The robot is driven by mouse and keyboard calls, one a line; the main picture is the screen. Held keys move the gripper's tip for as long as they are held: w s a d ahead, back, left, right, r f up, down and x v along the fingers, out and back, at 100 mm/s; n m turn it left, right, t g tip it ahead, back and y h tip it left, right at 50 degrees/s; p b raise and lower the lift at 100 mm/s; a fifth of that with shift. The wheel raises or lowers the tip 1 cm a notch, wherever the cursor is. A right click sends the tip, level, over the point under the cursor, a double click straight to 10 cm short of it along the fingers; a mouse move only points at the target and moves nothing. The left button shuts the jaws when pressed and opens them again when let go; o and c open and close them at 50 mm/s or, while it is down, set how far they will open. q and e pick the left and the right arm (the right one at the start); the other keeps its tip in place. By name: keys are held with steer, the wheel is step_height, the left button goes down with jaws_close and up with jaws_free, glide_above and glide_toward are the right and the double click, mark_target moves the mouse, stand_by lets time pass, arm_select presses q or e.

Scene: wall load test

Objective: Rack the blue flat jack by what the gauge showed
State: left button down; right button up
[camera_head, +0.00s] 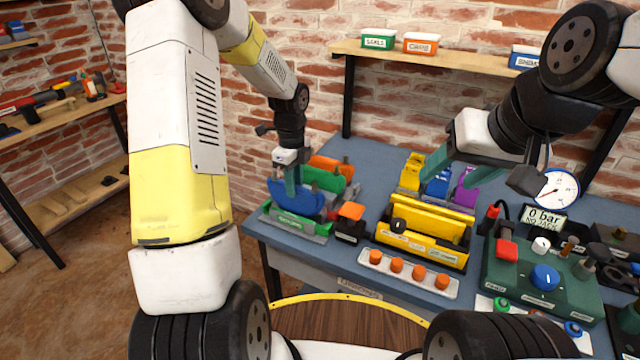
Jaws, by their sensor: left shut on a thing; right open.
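The blue flat jack (296,200) is a half-round plate at the left of the bench. My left gripper (291,182) is shut on its upper edge from above. The jack is in or just over the front of a grey rack (268,228) with a green label; whether it is seated I cannot tell. Green (322,179) and orange (330,165) plates stand behind it. The round gauge (558,188) is at the right, its needle hard to read. The display (543,218) below reads "0 bar" and "NO JACK". My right gripper (484,168) is open and empty above the bench.
A yellow and black rack (420,240) stands mid-bench, with yellow, blue and purple pieces behind it. A strip of orange knobs (408,269) lies in front. A green pump panel (540,280) fills the right side. A shelf (440,58) with labelled boxes hangs behind.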

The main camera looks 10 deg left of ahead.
arm_select(q)
steer(key=shift+f, duration=0.1)
stand_by(0.3)
steer(key=shift+f, duration=1.1)
steer(key=shift+f, duration=0.15)
steer(key=c, duration=1.1)
jaws_free()
steer(key=shift+c, duration=0.2)
steer(key=shift+o, duration=0.2)
steer(key=shift+o, duration=1.3)
